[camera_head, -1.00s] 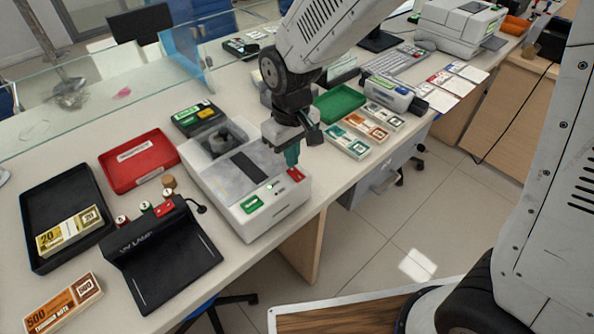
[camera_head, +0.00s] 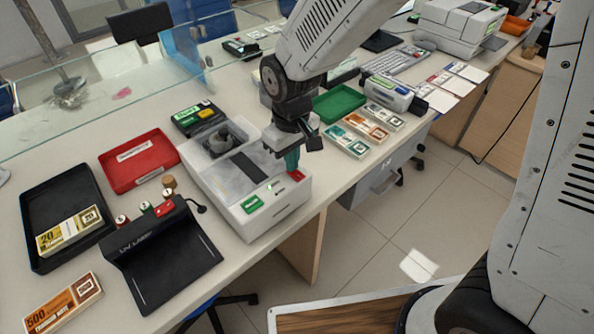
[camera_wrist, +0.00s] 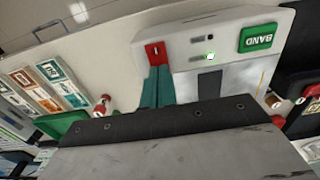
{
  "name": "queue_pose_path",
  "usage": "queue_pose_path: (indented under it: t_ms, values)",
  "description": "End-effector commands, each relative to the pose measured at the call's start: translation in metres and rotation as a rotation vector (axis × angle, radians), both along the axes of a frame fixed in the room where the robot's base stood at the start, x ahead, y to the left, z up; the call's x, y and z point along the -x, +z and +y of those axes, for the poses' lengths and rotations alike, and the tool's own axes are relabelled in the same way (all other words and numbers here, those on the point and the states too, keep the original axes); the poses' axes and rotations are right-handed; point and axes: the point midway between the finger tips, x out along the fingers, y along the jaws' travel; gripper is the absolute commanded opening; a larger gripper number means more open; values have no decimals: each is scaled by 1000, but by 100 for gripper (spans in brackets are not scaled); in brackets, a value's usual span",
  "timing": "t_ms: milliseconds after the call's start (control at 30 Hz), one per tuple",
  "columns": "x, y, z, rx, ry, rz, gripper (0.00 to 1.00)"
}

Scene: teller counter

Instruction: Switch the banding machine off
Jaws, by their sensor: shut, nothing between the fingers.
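The banding machine (camera_head: 250,225) is the white and grey box at the counter's front edge. It has a green BAND button (camera_head: 252,204), also seen in the wrist view (camera_wrist: 261,37), and a red switch (camera_head: 299,175) at its front right corner. In the wrist view the red switch (camera_wrist: 154,52) shows a white mark, and a small green lamp (camera_wrist: 210,56) glows beside it. My gripper (camera_head: 291,163) is shut and empty, its teal fingertips (camera_wrist: 156,75) pointing at the red switch and partly covering it. I cannot tell whether they touch it.
A green tray (camera_head: 338,103) and banded note stacks (camera_head: 345,142) lie right of the machine. A black UV lamp unit (camera_head: 165,262), a red tray (camera_head: 140,162) and a black tray (camera_head: 62,215) are at left. A glass screen (camera_head: 90,115) runs behind.

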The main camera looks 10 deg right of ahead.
Motion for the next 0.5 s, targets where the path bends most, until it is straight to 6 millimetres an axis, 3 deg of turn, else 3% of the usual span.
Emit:
queue_pose_path:
  t_ms: [267, 500]
  values:
    - [0, -3, 0, 1, 0, 1, 0]
    - [0, 12, 0, -1, 0, -2, 0]
